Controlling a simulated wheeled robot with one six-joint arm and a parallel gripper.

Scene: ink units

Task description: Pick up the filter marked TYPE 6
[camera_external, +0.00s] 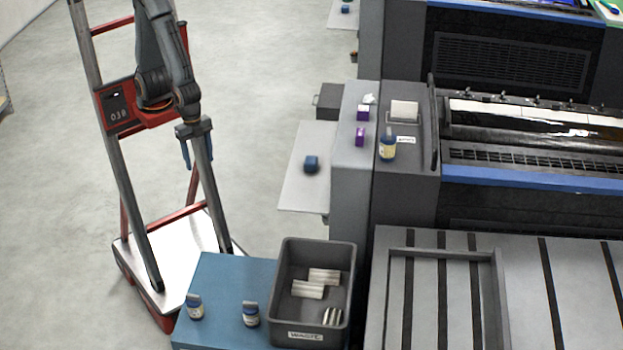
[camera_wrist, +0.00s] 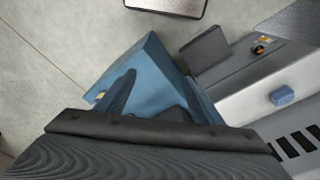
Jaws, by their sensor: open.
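My gripper (camera_external: 198,158) hangs in front of my red frame in the external view, its blue fingers apart and nothing between them. It is well above and behind the blue cabinet (camera_external: 225,275). In the wrist view a dark blue finger (camera_wrist: 118,97) shows above the dark gripper body.
A dark bin (camera_external: 318,250) labelled WASTE stands right of the canisters, holding several pale metallic pieces. A blue piece (camera_external: 311,163) lies on a white shelf. Open floor lies behind my frame.

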